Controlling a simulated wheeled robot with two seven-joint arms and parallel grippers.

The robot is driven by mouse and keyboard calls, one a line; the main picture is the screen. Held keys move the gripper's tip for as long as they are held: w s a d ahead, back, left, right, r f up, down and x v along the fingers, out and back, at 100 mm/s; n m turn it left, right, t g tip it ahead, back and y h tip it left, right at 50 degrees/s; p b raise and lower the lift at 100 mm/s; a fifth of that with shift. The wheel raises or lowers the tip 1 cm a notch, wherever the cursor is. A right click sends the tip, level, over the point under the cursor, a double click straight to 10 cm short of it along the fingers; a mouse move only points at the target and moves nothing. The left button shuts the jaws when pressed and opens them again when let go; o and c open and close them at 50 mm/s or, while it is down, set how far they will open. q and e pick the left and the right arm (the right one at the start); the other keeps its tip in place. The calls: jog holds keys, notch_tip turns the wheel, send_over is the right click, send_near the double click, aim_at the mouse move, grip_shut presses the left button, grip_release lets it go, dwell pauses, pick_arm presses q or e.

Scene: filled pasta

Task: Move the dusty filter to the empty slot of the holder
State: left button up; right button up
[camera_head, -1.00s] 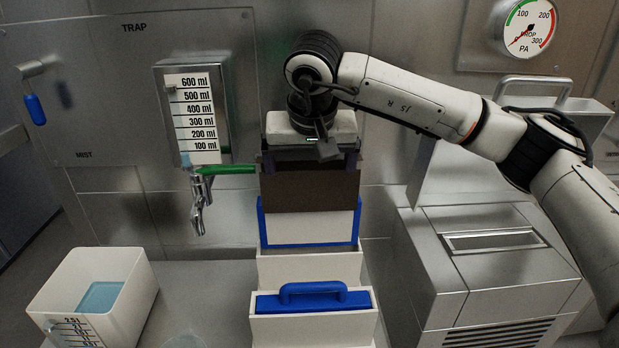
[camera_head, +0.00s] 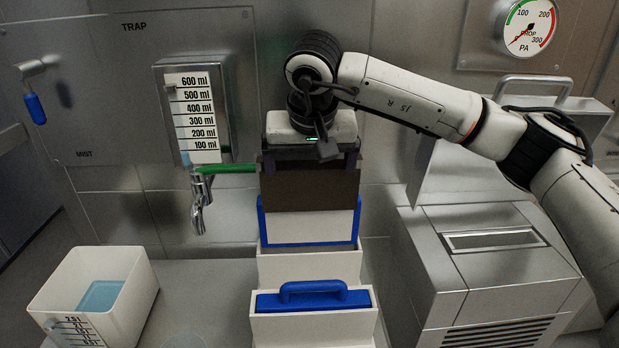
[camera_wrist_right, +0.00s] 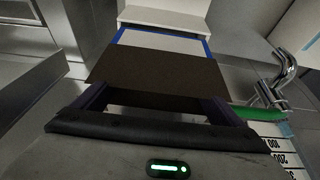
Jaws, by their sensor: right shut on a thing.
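My right gripper (camera_head: 310,160) points down above the white holder (camera_head: 313,328). It is shut on the dusty filter (camera_head: 310,190), whose brown face hangs below the fingers. The filter also shows in the wrist view (camera_wrist_right: 158,75). A white panel with a blue frame (camera_head: 310,229) shows directly below the brown face. I cannot tell whether it is part of the same filter. A blue-handled filter (camera_head: 313,300) sits in the front of the holder. A white section (camera_head: 310,268) lies behind it; its slot opening is not clearly visible. My left gripper is not in view.
A metal tap (camera_head: 200,205) and a green bar (camera_head: 228,169) are close left of the filter. A white container with bluish liquid (camera_head: 130,310) stands at the lower left. A metal box (camera_head: 490,265) stands close on the right. A pressure gauge (camera_head: 529,27) is at upper right.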

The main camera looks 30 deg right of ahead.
aim_at(310, 229)
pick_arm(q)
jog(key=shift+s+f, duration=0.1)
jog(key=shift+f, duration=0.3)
pick_arm(e)
jog(key=shift+f, duration=0.4)
pick_arm(q)
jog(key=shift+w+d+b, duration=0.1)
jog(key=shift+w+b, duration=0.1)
jog(key=shift+b, duration=0.5)
pick_arm(e)
jog(key=shift+f, duration=0.75)
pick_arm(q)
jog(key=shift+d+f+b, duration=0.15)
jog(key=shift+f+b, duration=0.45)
pick_arm(e)
jog(key=shift+f, duration=1)
pick_arm(q)
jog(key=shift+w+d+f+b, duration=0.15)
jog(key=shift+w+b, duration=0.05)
jog(key=shift+b, duration=0.4)
pick_arm(e)
jog(key=shift+f, duration=0.9)
pick_arm(q)
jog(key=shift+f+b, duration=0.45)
jog(key=shift+b, duration=0.05)
pick_arm(e)
jog(key=shift+f, duration=0.75)
